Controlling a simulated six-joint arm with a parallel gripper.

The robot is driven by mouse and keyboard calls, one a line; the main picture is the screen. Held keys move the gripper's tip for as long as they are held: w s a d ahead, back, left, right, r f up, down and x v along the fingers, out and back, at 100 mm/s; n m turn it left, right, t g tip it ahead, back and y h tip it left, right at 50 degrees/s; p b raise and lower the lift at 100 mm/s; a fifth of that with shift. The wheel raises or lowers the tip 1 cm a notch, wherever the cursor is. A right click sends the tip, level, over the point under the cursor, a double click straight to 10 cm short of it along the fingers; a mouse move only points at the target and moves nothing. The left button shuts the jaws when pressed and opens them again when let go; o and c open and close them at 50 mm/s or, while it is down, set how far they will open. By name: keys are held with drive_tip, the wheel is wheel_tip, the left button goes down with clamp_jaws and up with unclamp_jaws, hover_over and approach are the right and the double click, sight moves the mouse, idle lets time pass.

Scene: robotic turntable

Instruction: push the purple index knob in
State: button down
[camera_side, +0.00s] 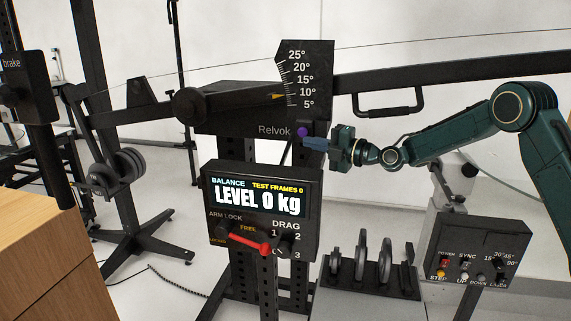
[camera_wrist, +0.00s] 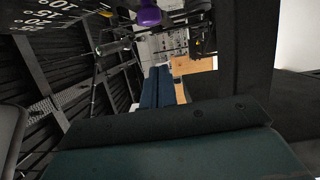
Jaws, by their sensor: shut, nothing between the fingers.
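The purple index knob (camera_side: 302,132) sits on the black block marked "Relvok", below the angle scale, in the side view. In the wrist view the knob (camera_wrist: 149,13) shows at the top edge, partly cut off. My gripper (camera_side: 306,142) is shut and empty, its blue fingers pointing left. Its tips are just below the knob in the side view; I cannot tell whether they touch. In the wrist view the shut fingers (camera_wrist: 157,86) stand below the knob with a visible gap.
The angle scale plate (camera_side: 305,75) rises above the knob. A black handle (camera_side: 389,104) hangs from the beam to the right. The balance display box (camera_side: 308,185) with a red lever (camera_side: 240,243) stands below. A control box (camera_side: 505,242) and a weight rack (camera_side: 335,290) are lower right.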

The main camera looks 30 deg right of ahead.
drive_tip(key=v, duration=0.7)
drive_tip(key=shift+s, duration=0.2)
drive_tip(key=s+a+r+m+g+h, duration=0.1)
drive_tip(key=s+a+r+m+g, duration=0.2)
drive_tip(key=s, duration=0.5)
drive_tip(key=s+a+r+m+g+h, duration=0.1)
drive_tip(key=s+a+m+g+h, duration=0.2)
drive_tip(key=s, duration=0.5)
drive_tip(key=s+d+f+m+g+h, duration=0.2)
drive_tip(key=s+m, duration=0.7)
drive_tip(key=s, duration=0.4)
drive_tip(key=s+d+f+m+g+h, duration=0.1)
drive_tip(key=s+d+m+g+h, duration=0.1)
drive_tip(key=s+m, duration=0.6)
drive_tip(key=s, duration=0.5)
drive_tip(key=shift+s+d+f+m, duration=0.2)
drive_tip(key=shift+s+f+m, duration=0.2)
drive_tip(key=shift+w, duration=0.1)
